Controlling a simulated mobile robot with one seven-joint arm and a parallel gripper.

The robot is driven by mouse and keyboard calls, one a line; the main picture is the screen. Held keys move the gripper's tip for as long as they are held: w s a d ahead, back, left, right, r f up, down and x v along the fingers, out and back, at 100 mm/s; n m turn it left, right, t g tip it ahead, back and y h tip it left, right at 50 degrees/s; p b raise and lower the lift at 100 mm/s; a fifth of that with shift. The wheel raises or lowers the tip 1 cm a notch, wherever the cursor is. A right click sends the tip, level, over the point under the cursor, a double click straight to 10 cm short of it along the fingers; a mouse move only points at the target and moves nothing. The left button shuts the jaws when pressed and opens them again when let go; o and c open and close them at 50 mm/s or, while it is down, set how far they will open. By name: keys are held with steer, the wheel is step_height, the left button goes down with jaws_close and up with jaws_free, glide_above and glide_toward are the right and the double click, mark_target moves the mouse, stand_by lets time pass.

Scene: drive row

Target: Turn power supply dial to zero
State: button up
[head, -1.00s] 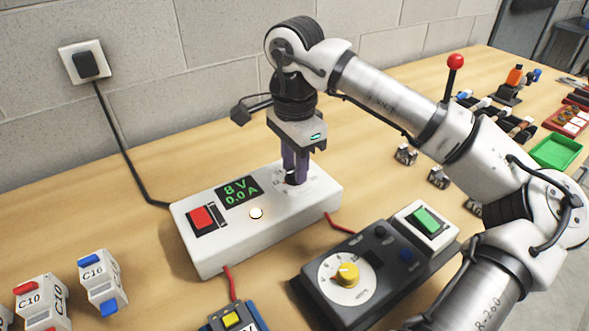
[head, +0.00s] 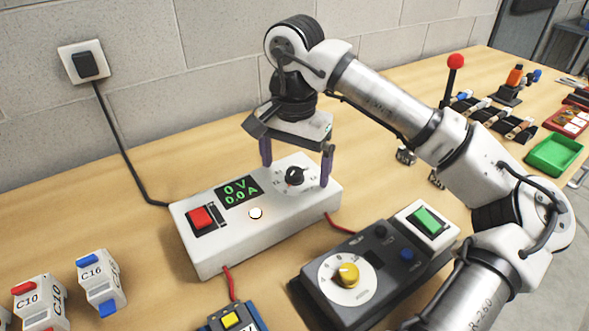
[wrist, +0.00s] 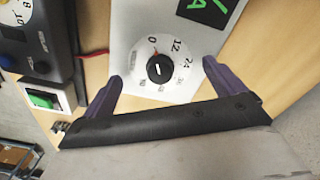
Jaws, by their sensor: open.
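The white power supply (head: 240,240) stands on the bench. Its display (head: 238,190) reads 0 V and 0.0 A in green. Its black dial (head: 294,176) sits at the right end of the top; in the wrist view the dial (wrist: 160,69) has its scale around it, with a red mark near the 0. My gripper (head: 296,168) is open, one purple finger on each side of the dial and apart from it. In the wrist view my gripper's fingers (wrist: 162,81) show nothing between them but the dial.
A red switch (head: 201,217) and a lit round lamp (head: 255,213) are on the power supply. A dark control box (head: 375,265) with a yellow knob (head: 348,274) stands in front to the right. Breakers (head: 101,282) stand at left. A plug (head: 84,64) is in the wall socket.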

mark_target(295, 171)
steer(key=shift+r+p, duration=2.35)
steer(key=shift+r, duration=1.15)
